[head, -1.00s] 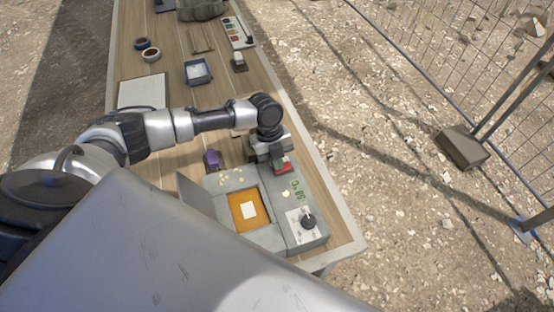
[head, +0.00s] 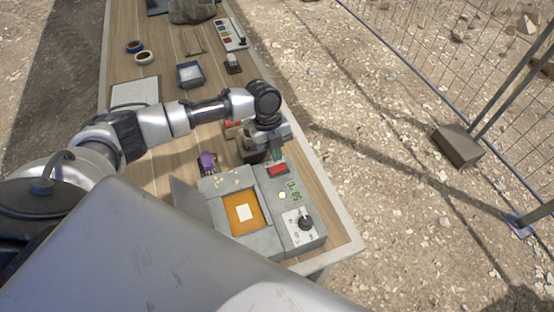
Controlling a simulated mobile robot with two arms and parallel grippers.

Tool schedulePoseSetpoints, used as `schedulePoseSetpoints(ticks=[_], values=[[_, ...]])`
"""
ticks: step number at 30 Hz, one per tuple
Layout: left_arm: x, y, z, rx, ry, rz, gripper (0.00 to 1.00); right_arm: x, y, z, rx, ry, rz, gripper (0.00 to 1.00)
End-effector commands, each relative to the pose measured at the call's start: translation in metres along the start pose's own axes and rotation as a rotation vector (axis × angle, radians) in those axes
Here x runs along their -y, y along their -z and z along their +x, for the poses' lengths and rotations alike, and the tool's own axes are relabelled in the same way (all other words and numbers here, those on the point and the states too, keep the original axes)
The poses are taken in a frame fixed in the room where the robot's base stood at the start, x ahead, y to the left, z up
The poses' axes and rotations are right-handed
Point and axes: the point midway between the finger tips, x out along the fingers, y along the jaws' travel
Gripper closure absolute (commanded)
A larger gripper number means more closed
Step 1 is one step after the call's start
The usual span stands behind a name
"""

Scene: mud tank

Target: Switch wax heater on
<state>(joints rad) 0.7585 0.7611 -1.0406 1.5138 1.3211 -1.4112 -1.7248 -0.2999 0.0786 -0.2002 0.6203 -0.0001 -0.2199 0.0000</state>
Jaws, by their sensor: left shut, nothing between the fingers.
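The wax heater (head: 233,235) is a grey box at the near end of the table, with an orange wax basin (head: 241,214) and a pale square piece in it. Its right side carries a red switch (head: 278,170), a green display (head: 293,192) and a black knob (head: 306,222). The display shows green characters too small to read surely. My left gripper (head: 276,153) is shut and empty, pointing down just behind the red switch. I cannot tell if it touches the switch, or which way the switch is set. My right gripper is not in view.
A purple object (head: 207,161) stands left of my left gripper. Farther back are a blue tray (head: 190,74), a white-topped block (head: 233,63), a panel (head: 231,34) and two small round pots. A wire fence stands beyond the table at right.

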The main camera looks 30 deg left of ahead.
Motion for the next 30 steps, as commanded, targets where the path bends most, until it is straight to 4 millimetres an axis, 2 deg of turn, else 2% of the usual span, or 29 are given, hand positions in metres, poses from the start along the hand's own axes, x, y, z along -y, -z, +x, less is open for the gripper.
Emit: schedulePoseSetpoints(ticks=[6,12,17,30], values=[[0.001,-0.002,-0.044,0.003,0.003,0.0,1.0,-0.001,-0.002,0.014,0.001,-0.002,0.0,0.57],[0.002,-0.001,-0.071,0.002,0.002,-0.001,1.0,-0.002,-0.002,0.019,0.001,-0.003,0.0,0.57],[0.001,-0.001,-0.079,0.001,-0.001,-0.001,1.0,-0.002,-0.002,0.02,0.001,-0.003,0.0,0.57],[0.002,-0.001,-0.079,0.001,-0.001,-0.001,1.0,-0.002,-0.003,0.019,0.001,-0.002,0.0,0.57]])
